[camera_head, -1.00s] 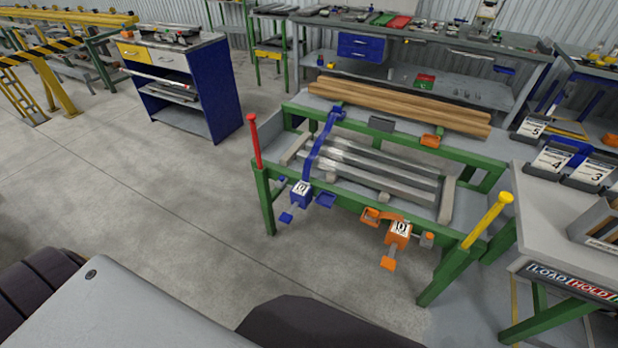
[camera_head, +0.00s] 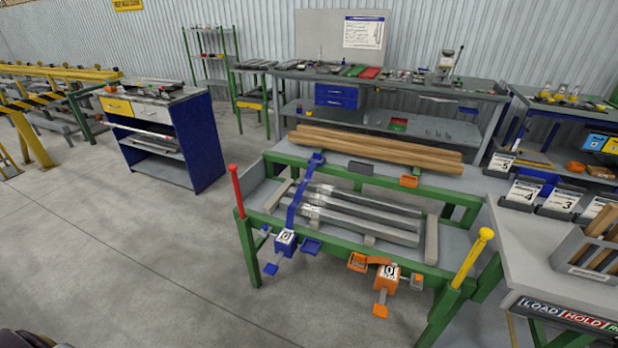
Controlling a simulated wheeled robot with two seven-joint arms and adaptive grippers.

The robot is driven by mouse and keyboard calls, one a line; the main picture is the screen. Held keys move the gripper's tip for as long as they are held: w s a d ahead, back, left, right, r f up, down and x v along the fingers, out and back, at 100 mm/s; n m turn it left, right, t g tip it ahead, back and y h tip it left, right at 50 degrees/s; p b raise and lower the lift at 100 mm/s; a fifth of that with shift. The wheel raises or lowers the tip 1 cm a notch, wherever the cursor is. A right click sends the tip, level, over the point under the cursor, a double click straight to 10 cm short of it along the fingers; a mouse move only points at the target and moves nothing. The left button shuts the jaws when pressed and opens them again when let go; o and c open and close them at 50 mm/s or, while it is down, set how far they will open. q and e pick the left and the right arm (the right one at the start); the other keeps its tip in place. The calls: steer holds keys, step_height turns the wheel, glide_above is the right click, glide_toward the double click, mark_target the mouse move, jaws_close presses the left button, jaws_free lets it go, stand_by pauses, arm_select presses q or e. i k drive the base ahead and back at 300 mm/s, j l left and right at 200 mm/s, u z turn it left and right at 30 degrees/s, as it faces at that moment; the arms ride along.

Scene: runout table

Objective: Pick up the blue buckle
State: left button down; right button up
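The blue buckle (camera_head: 286,240) is a small blue block with a white label, at the front left edge of the green-framed runout table (camera_head: 340,248). A blue strap (camera_head: 298,200) runs from it over the metal bars to the table's back rail. Blue tabs stick out on both sides of the buckle. An orange buckle (camera_head: 386,278) with a white label hangs further right on the same front edge.
Grey metal bars (camera_head: 360,215) lie on the table, with wooden beams (camera_head: 375,148) behind. A red post (camera_head: 237,192) and a yellow post (camera_head: 473,258) stand at its front corners. A grey side table (camera_head: 548,262) stands right. The floor (camera_head: 150,265) at front left is clear.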

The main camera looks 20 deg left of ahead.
mark_target(315, 156)
steer(key=i+j+z, duration=0.3)
steer(key=j, duration=0.4)
steer(key=i+j+z, duration=0.1)
steer(key=j+z, duration=0.2)
steer(key=j, duration=0.4)
steer(key=j+z, duration=0.25)
steer(key=j, duration=0.5)
steer(key=j+z, duration=0.3)
steer(key=j, duration=0.5)
steer(key=j+z, duration=0.3)
steer(key=j, duration=0.5)
steer(key=k+j+z, duration=0.15)
steer(key=j+z, duration=0.15)
steer(key=j, duration=0.4)
